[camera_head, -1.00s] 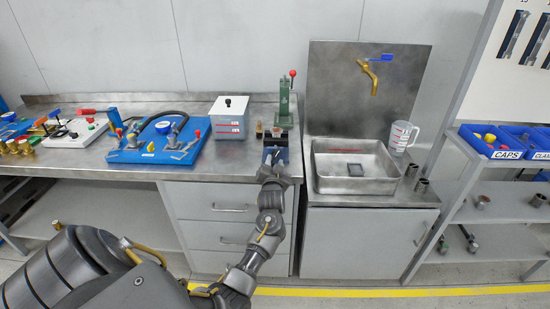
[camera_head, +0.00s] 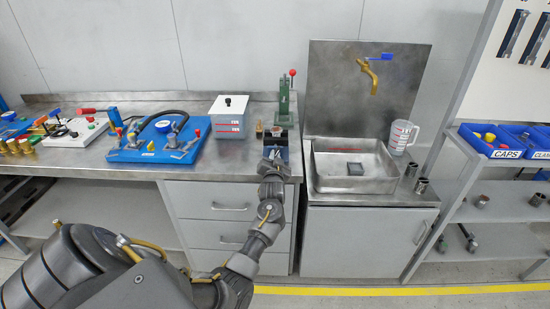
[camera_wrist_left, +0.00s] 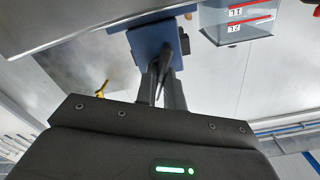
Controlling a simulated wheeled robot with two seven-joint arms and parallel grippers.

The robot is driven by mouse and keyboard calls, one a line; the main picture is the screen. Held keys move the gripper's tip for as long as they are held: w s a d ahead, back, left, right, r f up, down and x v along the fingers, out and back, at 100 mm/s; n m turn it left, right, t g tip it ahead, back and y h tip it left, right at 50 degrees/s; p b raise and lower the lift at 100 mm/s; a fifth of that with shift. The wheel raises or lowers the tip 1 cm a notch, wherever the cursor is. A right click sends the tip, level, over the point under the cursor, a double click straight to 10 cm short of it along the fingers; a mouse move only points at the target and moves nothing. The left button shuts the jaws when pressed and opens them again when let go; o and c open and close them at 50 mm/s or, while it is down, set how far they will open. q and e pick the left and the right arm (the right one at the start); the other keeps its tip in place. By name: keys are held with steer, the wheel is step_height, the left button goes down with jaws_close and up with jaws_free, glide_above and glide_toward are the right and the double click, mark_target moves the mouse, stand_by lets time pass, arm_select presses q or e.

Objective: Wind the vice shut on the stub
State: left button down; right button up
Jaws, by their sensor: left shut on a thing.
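The blue vice (camera_head: 282,141) stands at the front edge of the steel bench, in front of the green press. In the left wrist view its blue body (camera_wrist_left: 151,42) is just beyond my fingers. My left gripper (camera_head: 273,162) is at the front of the vice. In the left wrist view the left gripper (camera_wrist_left: 164,75) is shut on a thin dark bar, the vice handle (camera_wrist_left: 184,42). A small dark piece shows at the top of the vice, but I cannot make out the stub or the jaw gap. My right gripper is not in view.
The green press (camera_head: 284,105) with a red knob stands behind the vice. A white-lidded box (camera_head: 229,118) and a blue pump board (camera_head: 160,138) are to the left. A sink (camera_head: 353,168) is to the right, with a jug (camera_head: 401,137) beside it.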

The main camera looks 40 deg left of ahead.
arm_select(q)
steer(key=shift+r+m+p, duration=0.3)
steer(key=shift+m+p, duration=0.5)
steer(key=shift+p, duration=0.2)
steer(key=shift+f+m+p, duration=0.25)
steer(key=shift+m+p, duration=0.05)
steer(key=shift+m, duration=0.3)
steer(key=c, duration=1.5)
jaws_free()
steer(key=shift+f, duration=0.1)
steer(key=b+v, duration=0.1)
steer(key=v, duration=1)
